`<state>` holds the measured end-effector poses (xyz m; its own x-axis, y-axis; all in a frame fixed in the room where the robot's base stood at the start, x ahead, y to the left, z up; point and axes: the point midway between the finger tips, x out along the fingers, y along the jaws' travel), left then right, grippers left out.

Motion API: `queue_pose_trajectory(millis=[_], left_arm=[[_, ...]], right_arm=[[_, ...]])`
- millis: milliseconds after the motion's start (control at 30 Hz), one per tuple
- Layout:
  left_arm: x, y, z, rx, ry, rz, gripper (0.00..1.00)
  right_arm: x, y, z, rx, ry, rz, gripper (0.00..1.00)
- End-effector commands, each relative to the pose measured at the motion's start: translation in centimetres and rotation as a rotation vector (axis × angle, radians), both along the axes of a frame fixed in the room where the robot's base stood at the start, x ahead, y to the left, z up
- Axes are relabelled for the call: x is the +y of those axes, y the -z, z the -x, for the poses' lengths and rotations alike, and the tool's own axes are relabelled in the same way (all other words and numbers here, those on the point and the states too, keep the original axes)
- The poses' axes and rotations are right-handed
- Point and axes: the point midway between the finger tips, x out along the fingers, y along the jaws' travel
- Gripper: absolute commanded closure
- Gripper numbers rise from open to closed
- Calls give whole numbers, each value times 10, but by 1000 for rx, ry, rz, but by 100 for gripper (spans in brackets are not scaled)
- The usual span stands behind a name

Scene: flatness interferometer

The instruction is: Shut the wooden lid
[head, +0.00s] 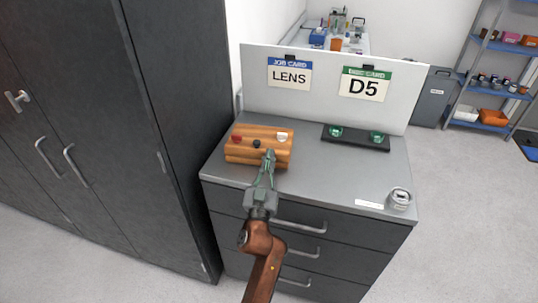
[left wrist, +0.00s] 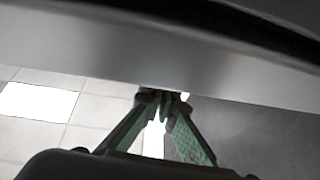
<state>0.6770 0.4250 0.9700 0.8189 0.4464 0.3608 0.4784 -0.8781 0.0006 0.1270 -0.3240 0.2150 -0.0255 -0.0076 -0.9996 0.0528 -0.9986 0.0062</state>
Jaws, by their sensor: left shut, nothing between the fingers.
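A striped wooden box (head: 242,152) stands at the back left of the grey cabinet top. Its upper side shows a red, a dark and a pale round piece. I cannot tell a separate lid from the body. My left gripper (head: 268,156) is shut and empty, its fingertips overlapping the box's front right part in the head view. Whether they touch it I cannot tell. In the left wrist view the green fingers (left wrist: 165,98) meet at their tips below a broad grey surface, and no wood is recognisable there. My right gripper is not in view.
A black tray (head: 356,143) with green round pieces and a small metal container (head: 400,199) stand there. A white board (head: 322,88) with LENS and D5 cards rises behind. A tall dark cabinet (head: 110,120) stands left.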

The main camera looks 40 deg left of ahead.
Motion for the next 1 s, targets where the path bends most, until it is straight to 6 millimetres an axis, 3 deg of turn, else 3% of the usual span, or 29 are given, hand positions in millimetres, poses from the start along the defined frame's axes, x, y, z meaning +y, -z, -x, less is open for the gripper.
queue_pose_trajectory(millis=[133, 400, 600, 1000], left_arm=[[1, -10, -1, 1, 0, 0, 100], [1, -64, 1, -6, -1, -2, 100], [0, -92, 1, -4, 0, -1, 100], [0, -101, 1, -2, 0, -1, 100]], right_arm=[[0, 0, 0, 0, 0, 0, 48], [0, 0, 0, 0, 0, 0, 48], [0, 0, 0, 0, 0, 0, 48], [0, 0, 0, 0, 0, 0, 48]])
